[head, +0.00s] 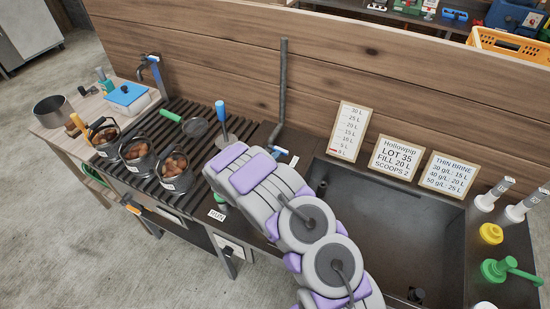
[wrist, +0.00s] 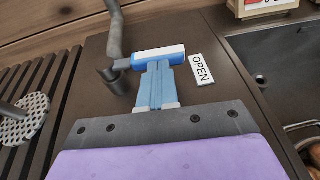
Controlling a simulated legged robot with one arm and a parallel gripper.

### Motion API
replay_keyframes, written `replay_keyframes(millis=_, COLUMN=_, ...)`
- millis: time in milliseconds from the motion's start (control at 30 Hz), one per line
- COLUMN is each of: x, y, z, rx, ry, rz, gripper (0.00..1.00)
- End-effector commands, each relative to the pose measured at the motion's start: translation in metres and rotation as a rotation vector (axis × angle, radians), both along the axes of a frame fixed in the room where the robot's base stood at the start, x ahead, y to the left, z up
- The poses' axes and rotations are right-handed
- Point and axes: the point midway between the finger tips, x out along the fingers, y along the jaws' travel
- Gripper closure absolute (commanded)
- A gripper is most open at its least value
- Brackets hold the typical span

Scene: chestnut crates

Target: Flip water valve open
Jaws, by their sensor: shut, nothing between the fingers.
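The water valve's blue lever with a white top (wrist: 158,53) lies crosswise in the wrist view, beside the foot of a dark pipe (wrist: 115,35). Its right end points toward a white OPEN label (wrist: 202,70). My gripper (wrist: 159,66) has its light blue fingers together and empty. The fingertips are right at the lever's near side; whether they touch it I cannot tell. In the head view the lever (head: 279,151) shows small beyond my arm, below the pipe (head: 282,90). My fingers are hidden there.
A dark sink basin (head: 385,220) lies right of the valve, with sign boards (head: 402,157) behind it. A slatted rack (head: 165,150) on the left holds pots of chestnuts (head: 174,170). A wooden wall (head: 240,60) closes the back.

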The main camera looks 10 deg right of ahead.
Motion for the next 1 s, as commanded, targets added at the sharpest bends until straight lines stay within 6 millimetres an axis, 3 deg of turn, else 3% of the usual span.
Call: replay_keyframes(millis=1000, x=0.009, y=-0.019, z=0.002, rx=0.007, ry=-0.002, rz=-0.004, gripper=1.00)
